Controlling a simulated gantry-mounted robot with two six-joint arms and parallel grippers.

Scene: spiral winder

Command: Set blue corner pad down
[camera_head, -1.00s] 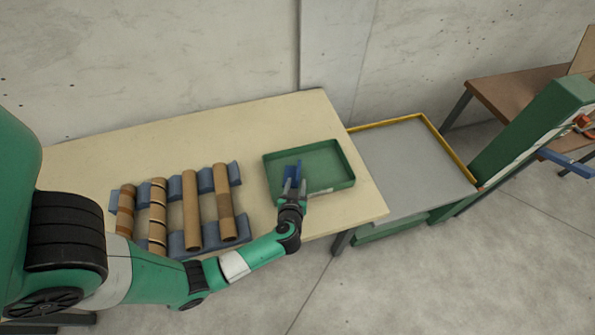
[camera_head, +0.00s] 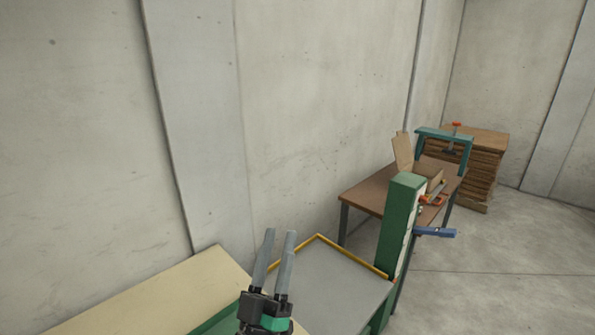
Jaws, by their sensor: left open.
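My left gripper (camera_head: 279,236) is raised with its two grey fingers pointing up in the picture. The fingers are apart and nothing shows between them. Only a sliver of the green tray (camera_head: 213,319) shows at the bottom edge, left of the gripper, on the pale tabletop (camera_head: 150,300). The blue corner pad is not visible now; the inside of the tray is out of the picture. My right gripper is not in view.
A grey platform (camera_head: 335,290) with a yellow rim lies right of the gripper. A green post (camera_head: 398,225) stands at its right edge. Behind are a brown table (camera_head: 365,195) with a clamp and a stack of brown boards (camera_head: 480,165). Concrete floor at right is clear.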

